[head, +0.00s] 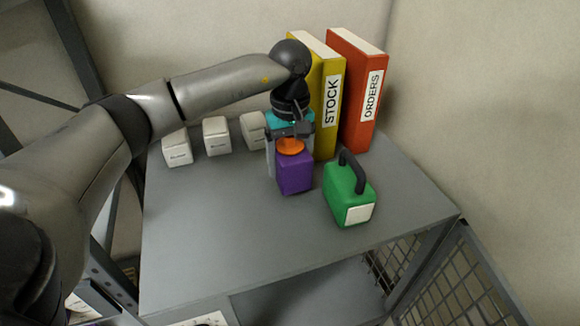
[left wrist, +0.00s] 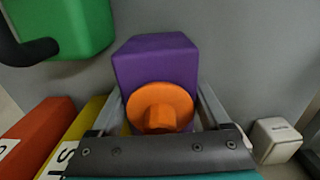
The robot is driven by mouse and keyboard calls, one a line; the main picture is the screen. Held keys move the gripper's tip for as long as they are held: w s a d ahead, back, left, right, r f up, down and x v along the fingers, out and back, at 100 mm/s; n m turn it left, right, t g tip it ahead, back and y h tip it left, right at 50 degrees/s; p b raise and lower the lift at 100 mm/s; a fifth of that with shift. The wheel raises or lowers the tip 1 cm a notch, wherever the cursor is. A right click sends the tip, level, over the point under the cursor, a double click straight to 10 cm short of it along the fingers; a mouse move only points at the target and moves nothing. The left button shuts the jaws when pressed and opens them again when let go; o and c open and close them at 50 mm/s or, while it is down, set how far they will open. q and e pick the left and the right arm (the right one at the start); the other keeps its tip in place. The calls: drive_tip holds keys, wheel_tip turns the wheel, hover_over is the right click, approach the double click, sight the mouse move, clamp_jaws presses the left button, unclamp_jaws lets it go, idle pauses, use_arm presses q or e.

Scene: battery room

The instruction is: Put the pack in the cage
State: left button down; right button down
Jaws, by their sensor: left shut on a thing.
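A purple pack (head: 295,174) with an orange round knob (head: 291,146) on it is at the middle of the grey cabinet top. My left gripper (head: 288,165) reaches down over it and is shut on it. In the left wrist view, the purple pack (left wrist: 155,62) sits between the two fingers (left wrist: 162,105), the knob facing the camera. I cannot tell whether its base touches the top. A green pack (head: 349,194) with a dark handle stands just right of it. The mesh cage (head: 455,290) is below the top at lower right; its inside is mostly hidden. My right gripper is not in view.
A yellow STOCK binder (head: 328,100) and a red ORDERS binder (head: 363,95) stand close behind the packs. Several white boxes (head: 216,136) stand along the back left. The front left of the grey top (head: 210,235) is clear. A wall rises at right.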

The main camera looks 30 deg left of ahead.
use_arm(q)
drive_tip(key=shift+f, duration=0.95)
drive_tip(key=shift+f, duration=0.2)
unclamp_jaws()
drive_tip(key=shift+r, duration=0.15)
